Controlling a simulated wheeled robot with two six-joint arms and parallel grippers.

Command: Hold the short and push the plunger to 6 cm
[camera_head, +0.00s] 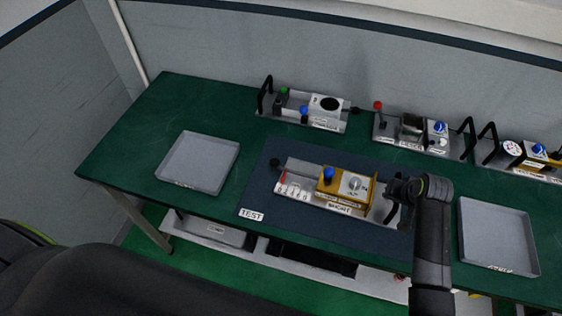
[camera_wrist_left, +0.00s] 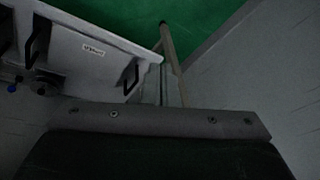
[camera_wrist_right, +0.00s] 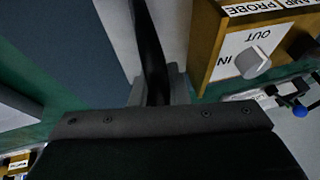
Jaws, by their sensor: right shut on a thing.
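The short (camera_head: 325,188) stands on the dark blue TEST mat (camera_head: 262,190). It has a brass-coloured block with a blue knob and an IN/OUT dial, which also shows in the right wrist view (camera_wrist_right: 253,63). The plunger's black knob (camera_head: 275,161) is at the left end of its grey barrel, beside a marked scale. The distance is too small to read. My right gripper (camera_head: 396,194) is shut on the black handle (camera_wrist_right: 147,40) at the short's right end; the fingers are mostly hidden.
An empty grey tray (camera_head: 200,162) lies left of the mat, another (camera_head: 498,236) right of it. Several units with black handles stand along the back, including one at left (camera_head: 325,106) and one at centre (camera_head: 412,132). Green table is clear between.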

